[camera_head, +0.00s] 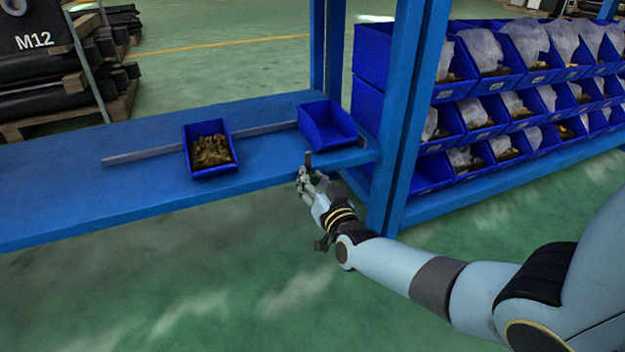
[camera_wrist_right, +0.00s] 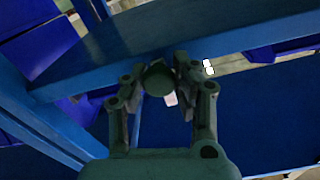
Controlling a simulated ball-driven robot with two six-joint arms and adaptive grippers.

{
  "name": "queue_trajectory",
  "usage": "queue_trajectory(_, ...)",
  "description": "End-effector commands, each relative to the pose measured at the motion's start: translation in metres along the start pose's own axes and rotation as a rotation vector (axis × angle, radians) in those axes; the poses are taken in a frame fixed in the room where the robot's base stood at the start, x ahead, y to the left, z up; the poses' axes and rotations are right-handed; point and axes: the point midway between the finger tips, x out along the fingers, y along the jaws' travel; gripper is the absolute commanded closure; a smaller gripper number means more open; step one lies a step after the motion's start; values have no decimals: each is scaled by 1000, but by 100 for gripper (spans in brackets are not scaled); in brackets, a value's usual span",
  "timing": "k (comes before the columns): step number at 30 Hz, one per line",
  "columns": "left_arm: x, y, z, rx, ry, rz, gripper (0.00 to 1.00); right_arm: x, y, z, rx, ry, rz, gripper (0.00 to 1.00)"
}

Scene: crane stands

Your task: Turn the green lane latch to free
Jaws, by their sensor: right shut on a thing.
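My right gripper (camera_head: 306,175) is at the front edge of the blue shelf, just below the right-hand bin. In the right wrist view its fingers (camera_wrist_right: 162,84) are shut on a dark green round knob (camera_wrist_right: 158,77), which I take for the green lane latch. In the head view a small dark upright piece (camera_head: 308,158) stands at the shelf edge just above the fingertips. The latch's green part and its turn angle are hard to make out. My left gripper is not in view.
The blue shelf (camera_head: 80,185) carries a bin of brass-coloured parts (camera_head: 209,170) and an apparently empty blue bin (camera_head: 325,143). A grey rail (camera_head: 140,157) runs along it. A blue upright (camera_head: 405,110) stands close right of my gripper. Racked bins are behind it.

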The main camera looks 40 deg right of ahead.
Motion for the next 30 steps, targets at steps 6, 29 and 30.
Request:
queue_trajectory(6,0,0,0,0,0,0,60,0,1,0,-2,-1,1,100)
queue_trajectory(29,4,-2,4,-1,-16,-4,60,-1,1,0,-93,-1,1,100)
queue_trajectory(30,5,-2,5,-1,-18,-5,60,-1,0,0,-106,-1,1,100)
